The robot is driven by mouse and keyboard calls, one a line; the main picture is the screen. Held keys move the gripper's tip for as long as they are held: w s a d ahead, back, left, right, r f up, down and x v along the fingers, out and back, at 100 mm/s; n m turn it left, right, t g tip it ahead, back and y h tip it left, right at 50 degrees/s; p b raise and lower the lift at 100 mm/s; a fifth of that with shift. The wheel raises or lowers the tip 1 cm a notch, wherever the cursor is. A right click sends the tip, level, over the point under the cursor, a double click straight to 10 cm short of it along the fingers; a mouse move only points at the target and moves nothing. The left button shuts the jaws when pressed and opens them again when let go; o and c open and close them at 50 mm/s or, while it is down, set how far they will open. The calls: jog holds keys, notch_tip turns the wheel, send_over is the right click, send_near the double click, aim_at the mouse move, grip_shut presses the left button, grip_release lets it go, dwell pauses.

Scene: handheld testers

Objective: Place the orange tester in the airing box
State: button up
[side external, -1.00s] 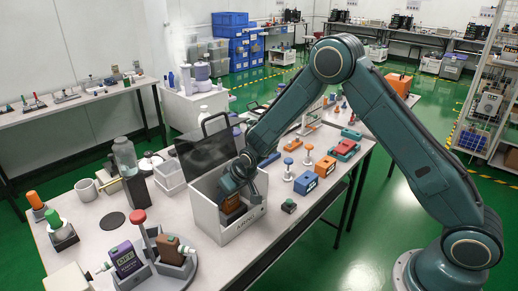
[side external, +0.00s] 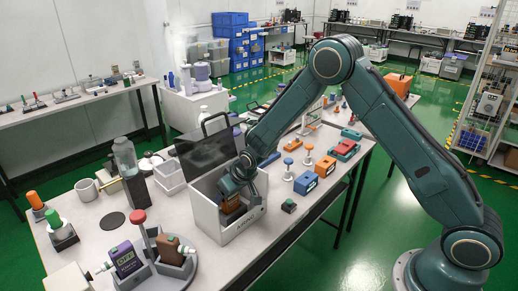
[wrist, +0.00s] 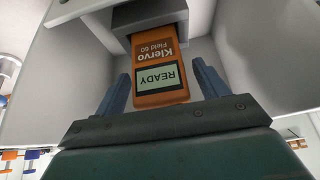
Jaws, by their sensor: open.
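The orange tester (side external: 231,203) is inside the airing box (side external: 236,228), a white open box with a dark lid raised behind it. In the wrist view the tester (wrist: 160,75) shows its READY screen, and its far end is at a dark grey holder inside the box. My gripper (wrist: 162,84) reaches into the box with its fingers apart, one on each side of the tester, with gaps visible. In the side view my gripper (side external: 241,190) hides part of the tester.
A round grey stand (side external: 185,270) with a purple tester (side external: 126,261) and a brown tester (side external: 170,249) is in front of the box. A glass jar (side external: 124,155) is at left.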

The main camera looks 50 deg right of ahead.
jog(key=v, duration=1.2)
jog(key=shift+r, duration=0.1)
dwell(0.6)
jog(key=s+d+r, duration=0.3)
jog(key=s+r, duration=1.2)
jog(key=s, duration=0.8)
jog(key=s+d+r, duration=0.1)
jog(key=s+r, duration=0.1)
jog(key=s, duration=0.7)
jog(key=shift+r, duration=0.25)
jog(key=shift+c, duration=0.2)
